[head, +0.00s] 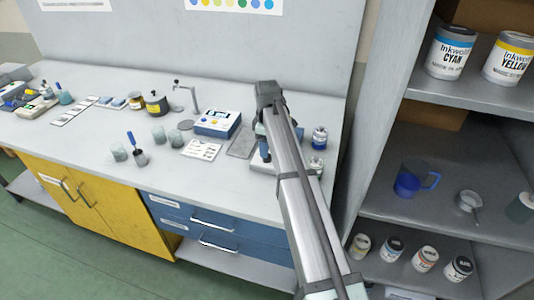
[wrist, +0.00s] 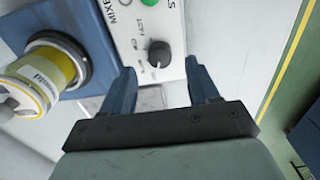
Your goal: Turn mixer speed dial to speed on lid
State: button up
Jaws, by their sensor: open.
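The mixer's speed dial (wrist: 159,54) is a round dark grey knob on a pale control panel (wrist: 170,22) in the wrist view. Small words stand beside it; one reads FAST. A light mark shows near its lower edge. My gripper (wrist: 160,67) is open, with one blue finger on each side, and the dial shows just beyond and between the fingertips, not gripped. A can with a yellow label (wrist: 42,82) sits at the left by the mixer's blue body (wrist: 88,35). Writing on its lid is not readable. In the head view my arm hides most of the mixer.
A green button (wrist: 150,2) is at the panel's top edge. In the head view, a blue-and-white instrument (head: 217,124), a white card (head: 201,149) and a grey plate (head: 241,142) lie left of my arm. A small blue-labelled jar (head: 320,137) stands right of it.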

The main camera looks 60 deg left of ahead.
jog(key=shift+f, duration=2)
jog(key=shift+c, duration=0.3)
jog(key=c, duration=1)
